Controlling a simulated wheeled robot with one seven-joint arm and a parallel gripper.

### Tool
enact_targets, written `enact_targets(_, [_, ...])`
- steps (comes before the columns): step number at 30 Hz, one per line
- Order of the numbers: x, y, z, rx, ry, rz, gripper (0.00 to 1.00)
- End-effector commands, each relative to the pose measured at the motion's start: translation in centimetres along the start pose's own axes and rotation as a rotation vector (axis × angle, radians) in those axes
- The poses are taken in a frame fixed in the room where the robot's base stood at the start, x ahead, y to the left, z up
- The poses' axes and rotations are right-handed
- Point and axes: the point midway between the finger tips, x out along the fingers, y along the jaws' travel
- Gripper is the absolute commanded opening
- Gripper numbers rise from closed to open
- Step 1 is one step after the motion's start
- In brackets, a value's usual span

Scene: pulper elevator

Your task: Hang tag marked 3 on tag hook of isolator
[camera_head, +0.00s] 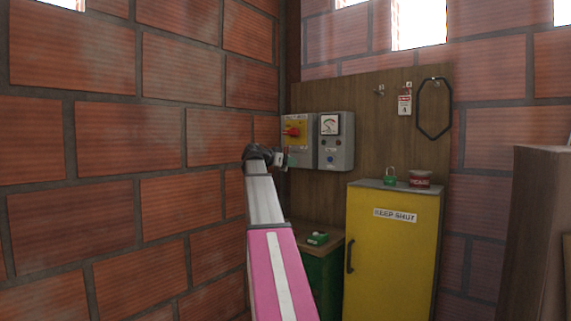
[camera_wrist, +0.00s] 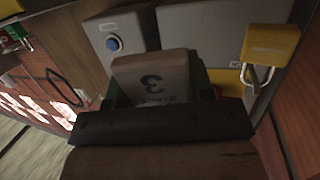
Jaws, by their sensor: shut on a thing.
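The isolator (camera_head: 296,133) is a yellow-fronted grey box with a red rotary handle, on the wooden board by the wall corner. My gripper (camera_head: 279,158) is at its lower left edge and partly covers it in the head view. In the wrist view my gripper (camera_wrist: 158,100) is shut on a pale tag marked 3 (camera_wrist: 152,76), whose number appears upside down. A yellow padlock (camera_wrist: 269,45) shows right of the tag in the wrist view, its shackle pointing down in the picture. I cannot make out the isolator's tag hook, nor whether the tag touches anything.
A grey meter box (camera_head: 336,140) with a blue button is right of the isolator. A tag marked 4 (camera_head: 404,104) and a black loop (camera_head: 434,108) hang on hooks. A green padlock (camera_head: 390,174) and red roll (camera_head: 420,178) sit on the yellow cabinet (camera_head: 392,255). Brick wall stands close left.

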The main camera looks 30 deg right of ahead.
Motion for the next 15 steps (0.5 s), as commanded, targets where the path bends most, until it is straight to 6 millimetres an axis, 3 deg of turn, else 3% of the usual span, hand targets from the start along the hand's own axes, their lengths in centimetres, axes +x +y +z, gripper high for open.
enact_targets(15, [2.6, -0.8, -0.3, 0.0, -0.001, 0.0, 0.25])
